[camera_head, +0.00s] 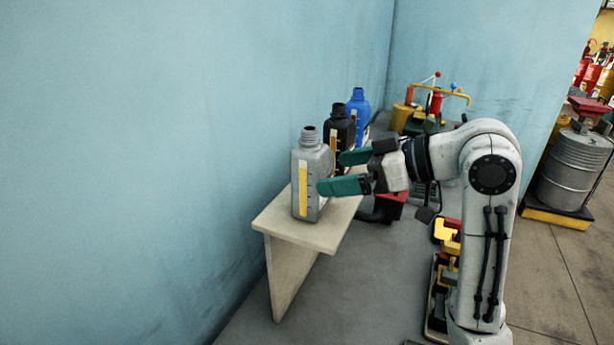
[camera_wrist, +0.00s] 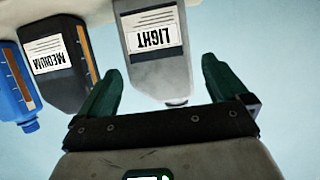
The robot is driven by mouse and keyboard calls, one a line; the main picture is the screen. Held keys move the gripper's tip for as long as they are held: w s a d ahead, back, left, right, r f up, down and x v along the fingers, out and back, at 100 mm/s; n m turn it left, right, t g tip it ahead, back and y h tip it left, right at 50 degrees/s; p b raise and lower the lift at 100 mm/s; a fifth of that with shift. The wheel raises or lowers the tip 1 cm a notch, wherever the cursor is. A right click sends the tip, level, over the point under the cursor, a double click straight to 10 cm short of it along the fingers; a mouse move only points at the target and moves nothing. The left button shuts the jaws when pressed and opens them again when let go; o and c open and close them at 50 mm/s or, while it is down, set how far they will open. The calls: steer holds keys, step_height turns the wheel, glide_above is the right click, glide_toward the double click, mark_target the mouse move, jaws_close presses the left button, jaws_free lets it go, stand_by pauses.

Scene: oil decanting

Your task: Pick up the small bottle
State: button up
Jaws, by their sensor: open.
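Three bottles stand upright in a row on a pale bench (camera_head: 325,236). The nearest is a grey bottle (camera_head: 305,170) with a yellow level strip. Behind it are a black bottle (camera_head: 338,120) and a blue bottle (camera_head: 360,106). I cannot tell for sure which is the small one. My gripper (camera_head: 333,172) is open, its green fingers pointing left at the grey bottle. In the wrist view, which looks upside down, the grey bottle (camera_wrist: 157,70), labelled LIGHT, lies between the fingers' lines; contact cannot be told. The black one (camera_wrist: 62,85), labelled MEDIUM, and the blue one (camera_wrist: 15,90) are left.
A blue wall (camera_head: 180,150) runs close behind the bench. Yellow and red equipment (camera_head: 425,105) stands beyond the bottles. A metal drum (camera_head: 575,165) is at the far right.

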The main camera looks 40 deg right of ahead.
mark_target(327, 170)
steer(key=shift+p+x, duration=0.85)
steer(key=shift+x, duration=2.4)
steer(key=shift+d, duration=0.1)
steer(key=shift+c, duration=0.4)
steer(key=c, duration=0.9)
steer(key=shift+r, duration=0.1)
steer(key=shift+c, duration=0.4)
steer(key=shift+r, duration=0.2)
